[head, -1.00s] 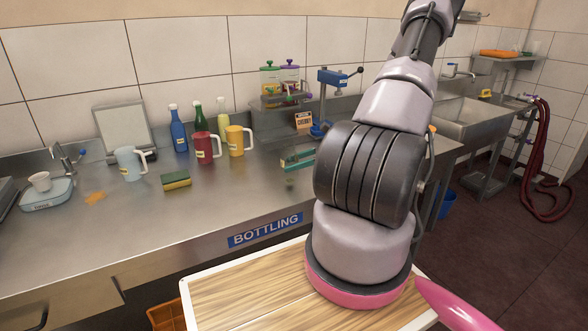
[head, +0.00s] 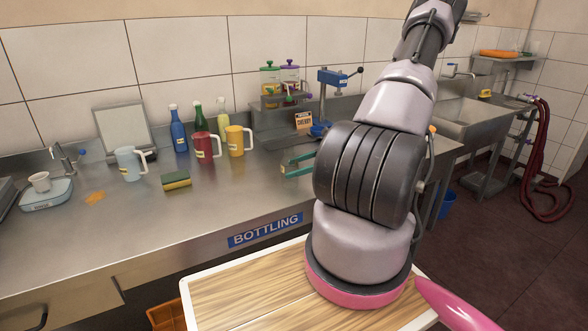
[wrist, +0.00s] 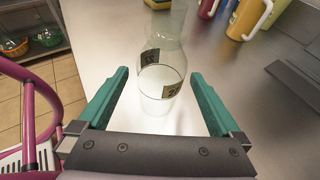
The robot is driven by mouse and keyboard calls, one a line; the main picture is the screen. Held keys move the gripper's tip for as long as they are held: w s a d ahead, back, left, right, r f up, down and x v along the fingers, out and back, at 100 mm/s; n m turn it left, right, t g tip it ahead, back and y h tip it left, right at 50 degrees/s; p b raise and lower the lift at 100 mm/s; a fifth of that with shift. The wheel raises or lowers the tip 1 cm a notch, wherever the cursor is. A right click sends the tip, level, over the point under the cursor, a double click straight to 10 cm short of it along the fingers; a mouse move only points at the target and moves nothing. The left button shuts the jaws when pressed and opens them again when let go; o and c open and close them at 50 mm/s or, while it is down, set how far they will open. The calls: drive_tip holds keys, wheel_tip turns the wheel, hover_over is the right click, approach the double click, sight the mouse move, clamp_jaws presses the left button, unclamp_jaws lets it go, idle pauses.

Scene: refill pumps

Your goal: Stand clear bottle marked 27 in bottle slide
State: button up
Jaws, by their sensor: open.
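In the head view my green fingers (head: 299,165) show low over the counter, left of my dark arm joint. I cannot make out the clear bottle there. I cannot surely identify the bottle slide; the grey filling stand (head: 270,122) at the back is partly hidden by my arm.
A blue bottle (head: 179,133), green bottle (head: 197,117), red mug (head: 205,147) and yellow mug (head: 238,140) stand left of my gripper. A sponge (head: 176,180) lies nearer the front. A blue lever press (head: 333,78) stands behind. The front counter is mostly clear.

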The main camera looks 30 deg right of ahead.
drive_tip(key=v, duration=1.1)
drive_tip(key=s+a+r+n+g+h, duration=0.1)
drive_tip(key=a+r+n+g+h, duration=0.2)
drive_tip(key=a+r+n, duration=0.55)
drive_tip(key=s+a+r+n+g+h, duration=0.1)
drive_tip(key=a+r+n+g+h, duration=0.15)
drive_tip(key=a+r, duration=0.6)
drive_tip(key=s+a+r+n+t+h, duration=0.2)
drive_tip(key=s+a+r+n, duration=0.1)
drive_tip(key=s+r, duration=0.3)
drive_tip(key=s+a+r+n+t+h, duration=0.2)
drive_tip(key=s+r+n, duration=0.4)
drive_tip(key=r, duration=0.4)
drive_tip(key=shift+a+t, duration=0.8)
drive_tip(key=shift+t, duration=0.05)
drive_tip(key=shift+w, duration=0.1)
